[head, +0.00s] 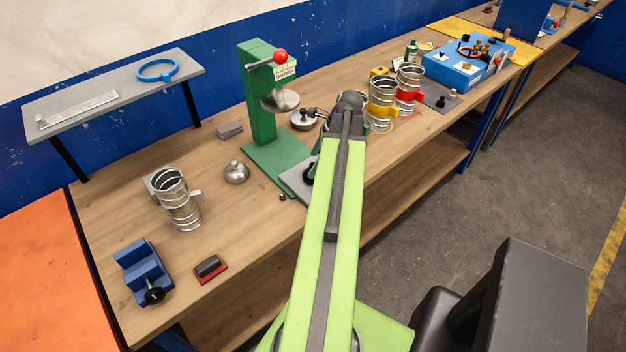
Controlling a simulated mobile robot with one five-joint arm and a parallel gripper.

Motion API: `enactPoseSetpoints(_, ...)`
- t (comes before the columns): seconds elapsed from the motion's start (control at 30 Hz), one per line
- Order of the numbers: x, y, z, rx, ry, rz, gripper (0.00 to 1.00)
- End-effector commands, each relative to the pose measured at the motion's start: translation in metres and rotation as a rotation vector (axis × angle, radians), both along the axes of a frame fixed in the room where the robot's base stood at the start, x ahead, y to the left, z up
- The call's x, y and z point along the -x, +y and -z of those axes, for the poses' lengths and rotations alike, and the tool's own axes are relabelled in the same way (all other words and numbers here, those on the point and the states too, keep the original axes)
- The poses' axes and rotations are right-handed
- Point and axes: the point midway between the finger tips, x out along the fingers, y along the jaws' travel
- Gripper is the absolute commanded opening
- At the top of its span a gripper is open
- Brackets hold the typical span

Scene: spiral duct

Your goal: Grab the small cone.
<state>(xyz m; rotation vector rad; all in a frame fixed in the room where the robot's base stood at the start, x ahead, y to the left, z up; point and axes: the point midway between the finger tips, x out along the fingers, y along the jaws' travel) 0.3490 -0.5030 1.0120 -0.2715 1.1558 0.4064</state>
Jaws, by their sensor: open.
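A small silver cone-like piece with a knob on top (236,173) stands on the wooden bench, left of the green press. A second, flatter round metal piece (303,120) lies right of the press, close to the end of my arm. I cannot tell for sure which of them is the small cone. My gripper (349,98) is at the far end of my green arm, over the bench, right of the press. It is open. Its fingers are mostly hidden by the arm, and I see nothing held in it.
The green press (260,95) with a red knob stands mid-bench. A ringed metal duct (178,200), a blue vise (143,270) and a red-black block (209,268) are at the left. Two banded ducts (382,105) and a blue box (462,65) stand to the right.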

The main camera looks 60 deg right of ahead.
Motion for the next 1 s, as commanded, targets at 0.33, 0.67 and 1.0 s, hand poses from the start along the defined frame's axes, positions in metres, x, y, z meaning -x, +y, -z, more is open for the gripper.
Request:
enactPoseSetpoints(0.33, -0.014, 0.008, 0.049, 0.000, 0.000, -0.001, 0.83)
enactPoseSetpoints(0.67, -0.016, 0.010, 0.047, 0.000, 0.000, -0.001, 0.74)
enactPoseSetpoints(1.0, -0.017, 0.010, 0.047, 0.000, 0.000, -0.002, 0.29)
